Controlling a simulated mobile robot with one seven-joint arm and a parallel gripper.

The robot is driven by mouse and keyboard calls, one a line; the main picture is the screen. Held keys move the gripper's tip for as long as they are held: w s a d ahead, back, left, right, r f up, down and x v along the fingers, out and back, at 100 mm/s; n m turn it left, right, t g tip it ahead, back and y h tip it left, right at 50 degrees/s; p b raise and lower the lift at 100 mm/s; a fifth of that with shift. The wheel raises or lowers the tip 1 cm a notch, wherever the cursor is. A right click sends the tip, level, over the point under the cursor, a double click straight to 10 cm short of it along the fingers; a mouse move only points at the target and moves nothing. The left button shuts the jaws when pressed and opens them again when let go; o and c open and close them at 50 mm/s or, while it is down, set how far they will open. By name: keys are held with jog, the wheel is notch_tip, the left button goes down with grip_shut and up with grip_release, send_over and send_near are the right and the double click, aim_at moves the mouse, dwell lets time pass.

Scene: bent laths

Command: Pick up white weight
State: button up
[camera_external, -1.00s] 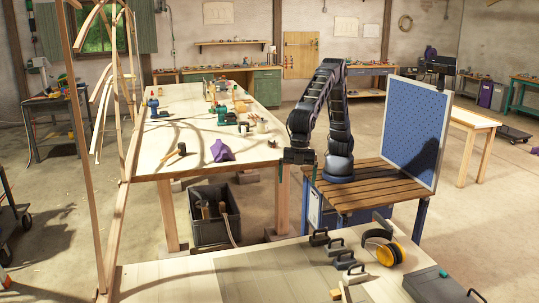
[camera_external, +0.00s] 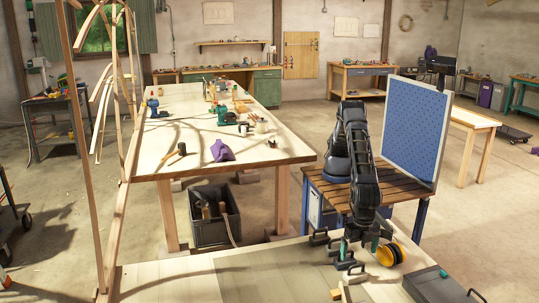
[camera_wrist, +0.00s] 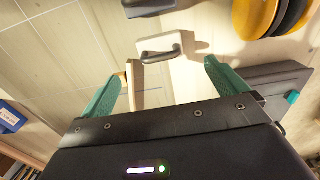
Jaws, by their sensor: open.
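The white weight (camera_wrist: 152,47) is a pale block with a dark loop handle. In the wrist view it lies just beyond my fingertips, roughly centred between them. In the external view it appears to be the nearest weight (camera_external: 357,275) of a row on the front bench. My gripper (camera_wrist: 163,78) has green fingers spread wide with nothing held; in the external view my gripper (camera_external: 362,245) hangs over the bench beside the weights. The exact height above the weight cannot be told.
A darker weight (camera_wrist: 150,6) lies just beyond the white one. Yellow ear muffs (camera_wrist: 252,15) and a grey case (camera_wrist: 275,75) lie to the right. A wooden piece (camera_wrist: 136,85) is near the left finger. The bench's left part (camera_external: 180,280) is clear.

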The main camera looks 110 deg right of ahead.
aim_at(355, 273)
notch_tip(355, 273, down, 10)
jog(key=shift+r, duration=0.1)
jog(key=shift+a, duration=0.1)
jog(key=c, duration=1.7)
jog(key=shift+o, duration=0.2)
jog(key=shift+r, duration=0.15)
